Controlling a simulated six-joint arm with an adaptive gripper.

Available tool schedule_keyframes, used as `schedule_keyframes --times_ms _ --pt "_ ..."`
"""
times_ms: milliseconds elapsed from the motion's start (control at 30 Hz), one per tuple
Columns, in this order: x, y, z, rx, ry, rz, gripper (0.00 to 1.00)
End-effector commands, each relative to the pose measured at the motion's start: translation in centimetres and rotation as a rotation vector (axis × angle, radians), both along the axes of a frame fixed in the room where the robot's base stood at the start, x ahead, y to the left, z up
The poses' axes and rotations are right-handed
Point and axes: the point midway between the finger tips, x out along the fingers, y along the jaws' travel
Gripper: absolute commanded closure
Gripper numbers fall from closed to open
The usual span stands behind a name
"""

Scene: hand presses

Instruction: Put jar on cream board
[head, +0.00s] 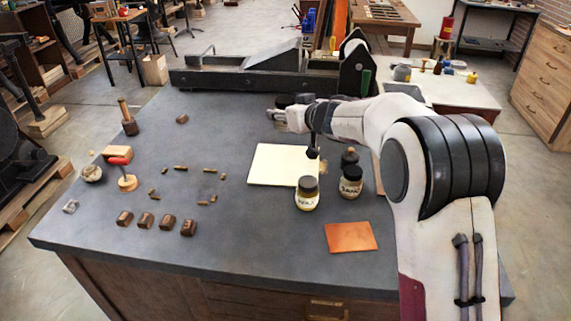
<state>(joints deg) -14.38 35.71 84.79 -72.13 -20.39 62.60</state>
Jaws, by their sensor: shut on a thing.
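The cream board (275,166) lies flat on the dark bench, right of its middle. My gripper (313,153) points down over the board's right side, small and dark. It is shut on a small dark thing that I cannot tell apart from the fingers. A labelled jar with a dark lid (307,194) stands upright at the board's near right corner and covers that corner in the picture. Its lid is clear of my fingers. A second labelled jar (351,182) stands to its right, apart from the board. A dark bottle (349,158) stands behind the second jar.
An orange-brown sheet (351,237) lies near the front. Several small brass pieces (181,168) and brown blocks (145,220) lie left. A long press (260,75) fills the back edge. The bench between brass pieces and board is clear.

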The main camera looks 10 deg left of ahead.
Motion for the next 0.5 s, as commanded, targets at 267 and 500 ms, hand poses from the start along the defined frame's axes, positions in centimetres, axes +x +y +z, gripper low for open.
schedule_keyframes --times_ms 267,500 --pt "-0.1 5.7 0.0 0.002 -0.001 0.012 0.87" --pt "-0.1 6.3 -1.4 0.002 0.003 0.011 0.87"
